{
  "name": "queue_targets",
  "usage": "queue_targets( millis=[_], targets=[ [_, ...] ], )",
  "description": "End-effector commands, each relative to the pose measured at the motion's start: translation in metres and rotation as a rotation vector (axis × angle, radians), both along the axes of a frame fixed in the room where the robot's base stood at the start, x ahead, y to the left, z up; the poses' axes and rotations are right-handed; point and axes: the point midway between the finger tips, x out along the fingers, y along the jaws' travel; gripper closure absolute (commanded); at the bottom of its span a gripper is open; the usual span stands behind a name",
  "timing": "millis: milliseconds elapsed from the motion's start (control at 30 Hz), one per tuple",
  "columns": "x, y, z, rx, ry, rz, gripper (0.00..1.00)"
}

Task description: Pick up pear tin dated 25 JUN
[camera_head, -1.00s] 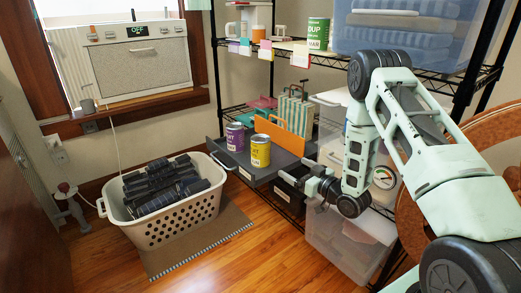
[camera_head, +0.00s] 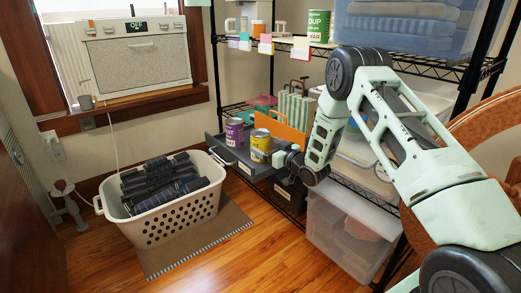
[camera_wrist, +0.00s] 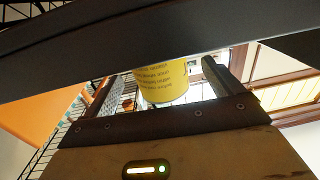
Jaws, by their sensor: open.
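A yellow tin (camera_head: 260,144) and a purple tin (camera_head: 235,132) stand upright in a pulled-out grey drawer (camera_head: 214,146) on the rack. Their dates and contents cannot be read, so I cannot tell which is the pear tin dated 25 JUN. My gripper (camera_head: 276,157) is open at the right side of the yellow tin. In the wrist view the yellow tin (camera_wrist: 163,82) shows between the two fingers, with small print on its label. A dark bar hides its upper part. I cannot tell whether a finger touches it.
An orange divider (camera_head: 283,134) and a striped box (camera_head: 296,107) stand behind the tins. A green tin (camera_head: 318,27) is on the shelf above. A laundry basket (camera_head: 170,225) stands on the floor to the left.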

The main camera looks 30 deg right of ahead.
Motion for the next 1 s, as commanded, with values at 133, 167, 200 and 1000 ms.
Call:
queue_targets(
  millis=[133,167,200,1000],
  targets=[
    [0.020,0.005,-0.003,0.000,-0.002,0.001,0.08],
    [0.022,0.005,-0.002,-0.001,-0.001,0.000,0.08],
    [0.025,0.006,-0.002,-0.001,-0.001,0.000,0.08],
    [0.027,0.006,0.008,-0.001,-0.004,0.000,0.77]
  ],
)
